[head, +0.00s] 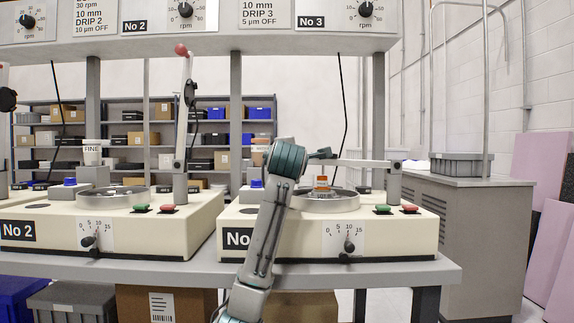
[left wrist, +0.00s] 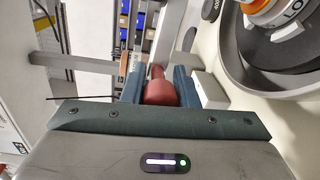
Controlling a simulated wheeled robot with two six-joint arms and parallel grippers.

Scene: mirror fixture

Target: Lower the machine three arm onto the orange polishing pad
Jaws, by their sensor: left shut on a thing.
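The machine three arm (head: 362,163) is a pale bar lying about level, reaching left from its post (head: 394,182). The orange polishing pad (head: 321,183) sits below it in the round bowl (head: 345,201) of machine No 3. An orange and white piece (left wrist: 262,8) with lettering shows at the top right of the left wrist view. My left gripper (left wrist: 158,88) is shut on a red knob (left wrist: 160,90), between its two teal fingers. In the head view my forearm hides the knob and the left of the machine. I cannot tell whether the arm touches the pad. My right gripper is not in view.
Machine No 2 (head: 100,222) stands to the left with its arm (head: 184,120) raised. Green and red buttons (head: 396,209) and a dial (head: 348,245) are on machine No 3's body. A grey cabinet with a tray (head: 460,165) stands at the right.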

